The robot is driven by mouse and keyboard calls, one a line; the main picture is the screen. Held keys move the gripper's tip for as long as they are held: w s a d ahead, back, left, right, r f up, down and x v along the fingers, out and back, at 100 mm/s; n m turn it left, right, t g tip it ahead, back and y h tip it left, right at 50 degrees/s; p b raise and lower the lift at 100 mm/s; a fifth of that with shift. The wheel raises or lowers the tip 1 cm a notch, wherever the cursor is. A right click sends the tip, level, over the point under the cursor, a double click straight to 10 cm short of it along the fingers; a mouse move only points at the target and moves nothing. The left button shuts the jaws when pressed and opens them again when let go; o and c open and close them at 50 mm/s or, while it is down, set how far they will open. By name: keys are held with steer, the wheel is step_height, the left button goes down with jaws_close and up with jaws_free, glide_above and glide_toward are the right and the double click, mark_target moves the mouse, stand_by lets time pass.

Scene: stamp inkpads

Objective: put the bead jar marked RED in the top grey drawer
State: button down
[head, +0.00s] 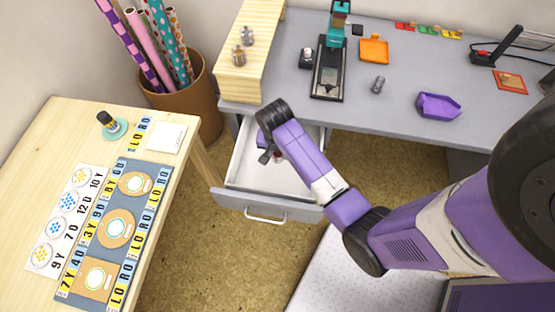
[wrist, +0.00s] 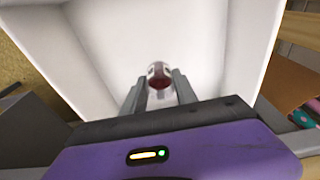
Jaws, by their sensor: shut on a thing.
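The bead jar (wrist: 159,76), clear with dark red contents, is between the fingers of my gripper (wrist: 159,88) in the wrist view. My gripper is shut on it. Its marking is not readable. The grey drawer (head: 265,209) under the grey desk is pulled open, with a white inside (wrist: 225,45). In the head view my gripper (head: 271,158) is over the open drawer, inside its outline, and my arm hides part of it. I cannot tell whether the jar touches the drawer floor.
Two small jars (head: 243,45) stand on the wooden box top (head: 257,15). Another small jar (head: 378,84) is on the grey desk (head: 330,112), left of a purple tray (head: 438,105). A wooden table (head: 60,130) with cards stands left. A brown bin (head: 190,100) holds paper rolls.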

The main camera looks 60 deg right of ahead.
mark_target(278, 160)
steer(key=shift+f, duration=2.6)
steer(key=shift+f, duration=0.1)
steer(key=c, duration=1)
jaws_free()
steer(key=shift+o, duration=0.2)
steer(key=r, duration=0.4)
steer(key=a+r, duration=0.1)
steer(key=r, duration=0.3)
steer(key=r+p, duration=0.1)
steer(key=r, duration=0.3)
steer(key=shift+s+a, duration=0.3)
